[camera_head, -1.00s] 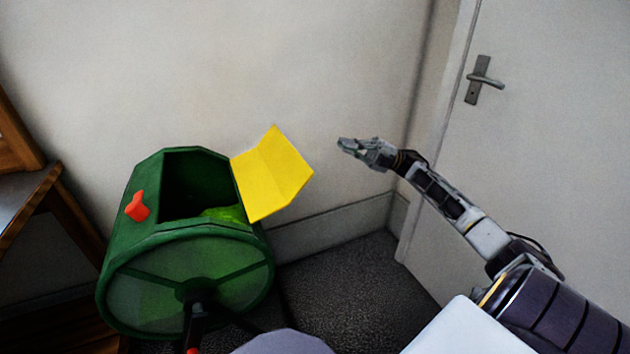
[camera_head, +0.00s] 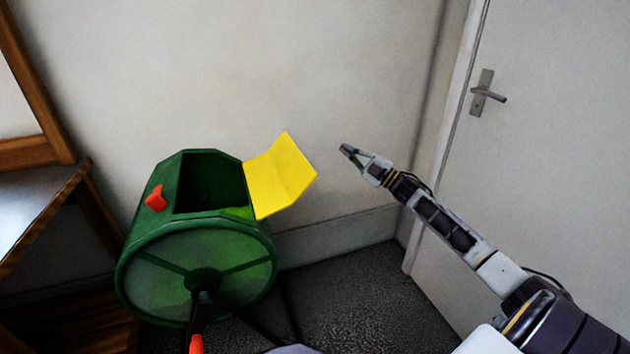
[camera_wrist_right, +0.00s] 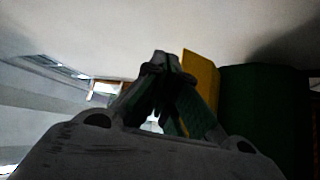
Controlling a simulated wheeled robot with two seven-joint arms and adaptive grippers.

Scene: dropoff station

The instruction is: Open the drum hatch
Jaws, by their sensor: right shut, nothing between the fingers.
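The green drum (camera_head: 145,235) stands at the left in the head view, and its top opening (camera_head: 212,182) shows dark inside. The yellow hatch (camera_head: 280,177) is swung out to the right of the opening, so the drum is open. A red latch (camera_head: 156,198) sits on the drum's left side. My right gripper (camera_head: 345,150) is shut and empty, to the right of the hatch and apart from it. In the right wrist view its fingertips (camera_wrist_right: 163,58) meet, with the yellow hatch (camera_wrist_right: 201,75) and the dark green drum (camera_wrist_right: 258,110) to their right. My left gripper is not in view.
A wooden table (camera_head: 45,205) stands at the far left. A pale wall (camera_head: 330,70) is behind the drum, and a white door (camera_head: 560,130) with a handle (camera_head: 487,94) is at the right. Dark floor (camera_head: 350,290) is clear right of the drum.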

